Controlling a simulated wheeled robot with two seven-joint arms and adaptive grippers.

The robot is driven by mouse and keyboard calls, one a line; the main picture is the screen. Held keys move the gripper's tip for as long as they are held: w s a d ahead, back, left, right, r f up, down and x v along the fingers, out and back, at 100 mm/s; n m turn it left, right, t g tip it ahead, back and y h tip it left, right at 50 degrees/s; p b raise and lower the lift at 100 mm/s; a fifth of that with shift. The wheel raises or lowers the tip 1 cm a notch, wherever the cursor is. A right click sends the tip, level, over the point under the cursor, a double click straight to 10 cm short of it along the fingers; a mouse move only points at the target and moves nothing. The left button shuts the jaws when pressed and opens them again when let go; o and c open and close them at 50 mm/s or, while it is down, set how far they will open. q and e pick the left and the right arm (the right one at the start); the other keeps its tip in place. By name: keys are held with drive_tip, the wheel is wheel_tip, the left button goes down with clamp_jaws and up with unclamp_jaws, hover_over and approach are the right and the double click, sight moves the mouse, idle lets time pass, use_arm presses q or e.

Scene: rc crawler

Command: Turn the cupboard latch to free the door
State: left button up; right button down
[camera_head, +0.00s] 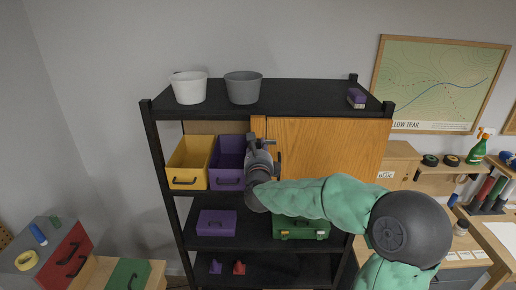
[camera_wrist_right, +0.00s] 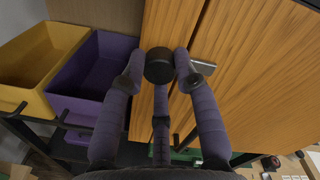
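The wooden cupboard door (camera_head: 325,145) is closed, on the upper right of the black shelf unit. In the right wrist view the door (camera_wrist_right: 260,75) meets a narrow wooden strip (camera_wrist_right: 150,25) along a dark gap. The latch has a round black knob (camera_wrist_right: 159,66) on the strip and a grey metal bar (camera_wrist_right: 204,67) reaching right across the gap, nearly level. My right gripper (camera_head: 260,146) is at the door's left edge. In the wrist view its purple-grey fingers (camera_wrist_right: 160,62) close around the knob and appear to touch its sides. My left gripper is out of view.
A yellow bin (camera_head: 187,160) and a purple bin (camera_head: 226,180) stand left of the latch, close to my fingers. A green case (camera_head: 301,229) and a purple box (camera_head: 216,223) are on the shelf below. Two buckets (camera_head: 243,87) stand on top.

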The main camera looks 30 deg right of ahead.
idle(0.3)
drive_tip(key=shift+f+n+b, duration=0.1)
drive_tip(key=shift+n+b, duration=0.7)
drive_tip(key=shift+n, duration=0.2)
drive_tip(key=shift+n+b, duration=0.4)
drive_tip(key=shift+n, duration=0.5)
drive_tip(key=n, duration=0.3)
drive_tip(key=n+p, duration=0.1)
drive_tip(key=n, duration=0.4)
drive_tip(key=shift+g, duration=0.3)
drive_tip(key=n+p, duration=0.2)
drive_tip(key=n, duration=0.3)
drive_tip(key=shift+n+h, duration=0.3)
drive_tip(key=shift+n, duration=0.1)
